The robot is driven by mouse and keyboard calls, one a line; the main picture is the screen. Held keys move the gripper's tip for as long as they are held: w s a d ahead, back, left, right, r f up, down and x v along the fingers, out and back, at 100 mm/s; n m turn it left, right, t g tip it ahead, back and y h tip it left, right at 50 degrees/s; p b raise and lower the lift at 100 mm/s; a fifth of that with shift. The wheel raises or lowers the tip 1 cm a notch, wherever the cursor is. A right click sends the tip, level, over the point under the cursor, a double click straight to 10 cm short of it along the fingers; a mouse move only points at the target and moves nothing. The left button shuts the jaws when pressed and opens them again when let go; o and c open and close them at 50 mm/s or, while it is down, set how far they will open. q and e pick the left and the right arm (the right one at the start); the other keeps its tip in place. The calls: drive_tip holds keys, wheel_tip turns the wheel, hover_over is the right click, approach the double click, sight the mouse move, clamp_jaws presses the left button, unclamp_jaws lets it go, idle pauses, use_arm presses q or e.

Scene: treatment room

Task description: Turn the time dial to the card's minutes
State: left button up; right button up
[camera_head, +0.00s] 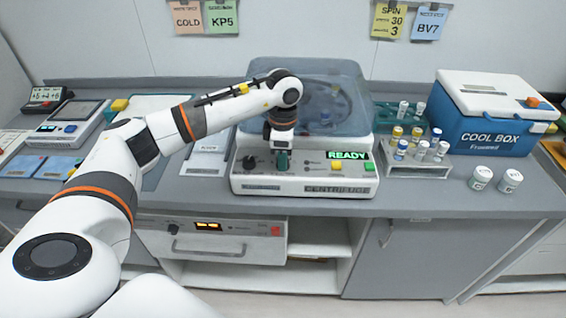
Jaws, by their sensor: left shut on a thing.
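The centrifuge (305,188) stands on the counter with a clear lid and a lit green READY display (347,155). Its front panel has a black dial (249,162) at the left and a green dial (283,165) beside it. The dial labels are too small to read. My left gripper (283,152) points down at the panel and is shut on the green dial; its fingers partly hide the dial. A yellow card (388,20) on the wall reads SPIN, 30 and 3. My right gripper is out of view.
Right of the centrifuge are a vial rack (415,168), a blue cool box (485,125) and two white jars (481,178). Other wall cards read COLD, KP5 and BV7. Devices stand at the left.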

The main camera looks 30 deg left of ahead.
use_arm(q)
drive_tip(key=shift+m+b, duration=0.7)
drive_tip(key=shift+m, duration=0.5)
drive_tip(key=shift+r, duration=0.1)
drive_tip(key=o, duration=1)
drive_tip(key=shift+c, duration=0.2)
wheel_tip(320, 180, up, 12)
drive_tip(key=b, duration=0.2)
